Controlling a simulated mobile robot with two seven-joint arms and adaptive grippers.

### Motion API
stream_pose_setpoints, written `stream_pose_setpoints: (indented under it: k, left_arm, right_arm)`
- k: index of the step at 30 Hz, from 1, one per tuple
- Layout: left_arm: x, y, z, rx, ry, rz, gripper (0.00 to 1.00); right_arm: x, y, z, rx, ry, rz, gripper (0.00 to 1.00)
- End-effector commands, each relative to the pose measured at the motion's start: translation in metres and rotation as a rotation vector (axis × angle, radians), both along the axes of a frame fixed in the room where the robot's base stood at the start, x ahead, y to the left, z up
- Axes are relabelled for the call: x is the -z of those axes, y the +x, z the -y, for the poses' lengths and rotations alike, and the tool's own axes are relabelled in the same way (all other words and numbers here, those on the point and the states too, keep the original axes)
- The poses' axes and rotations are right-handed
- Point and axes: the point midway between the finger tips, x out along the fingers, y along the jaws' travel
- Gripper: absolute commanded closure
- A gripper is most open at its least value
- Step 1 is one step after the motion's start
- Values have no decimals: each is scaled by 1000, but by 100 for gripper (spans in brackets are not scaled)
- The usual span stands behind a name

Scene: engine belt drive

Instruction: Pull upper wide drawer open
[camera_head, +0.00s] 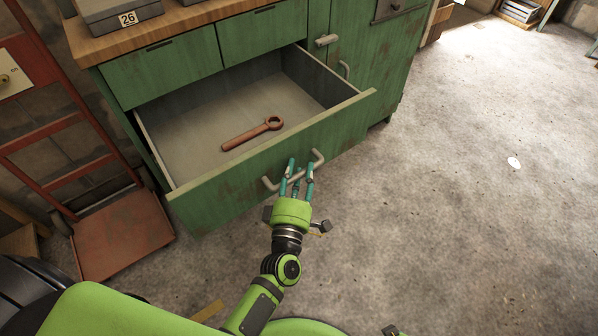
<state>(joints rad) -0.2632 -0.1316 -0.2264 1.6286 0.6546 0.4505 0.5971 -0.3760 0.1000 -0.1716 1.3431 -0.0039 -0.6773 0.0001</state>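The wide green drawer (232,188) stands far out of the green cabinet, below two narrower shut drawers. Its inside shows, with a reddish ring wrench (252,133) lying on the grey bottom. A pale bar handle (270,184) sits on the drawer's front. My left gripper (300,172) is at the middle of this handle, its teal fingers closed around the bar. The fingers hide part of the bar.
The two drawers (163,67) above are shut. A cabinet door (370,52) with a handle is at the right. A red hand truck (120,232) stands close to the left. The concrete floor (470,210) at the right is mostly clear.

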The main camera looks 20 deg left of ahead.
Motion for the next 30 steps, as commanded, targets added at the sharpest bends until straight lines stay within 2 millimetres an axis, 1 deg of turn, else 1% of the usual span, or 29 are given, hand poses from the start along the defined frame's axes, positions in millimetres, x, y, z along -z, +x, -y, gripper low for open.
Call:
stream_pose_setpoints:
  k: [4, 7, 11, 15, 18, 21, 25, 30]
  left_arm:
    - [1, -4, 1, 1, -1, -1, 65]
    - [4, -16, 2, 2, -1, -3, 65]
    - [7, -42, 5, 2, 0, -4, 65]
    - [11, -73, 8, 2, 1, -4, 65]
    - [13, -91, 11, 3, 0, -3, 65]
    - [15, -105, 12, 2, 1, -2, 65]
    - [16, -115, 13, 1, 0, 0, 65]
    - [16, -119, 13, 0, 0, 1, 65]
  right_arm:
    - [1, -2, 0, 1, -1, -6, 60]
    - [1, -2, 0, 1, -1, -5, 60]
    - [1, -1, 0, 1, -1, -4, 60]
    - [0, -1, 0, 1, 0, -3, 60]
    - [0, -1, 0, 1, 0, -3, 60]
    - [0, -1, 0, 1, 0, -3, 60]
    - [0, -1, 0, 1, 0, -2, 60]
    - [0, -1, 0, 1, 0, -2, 60]
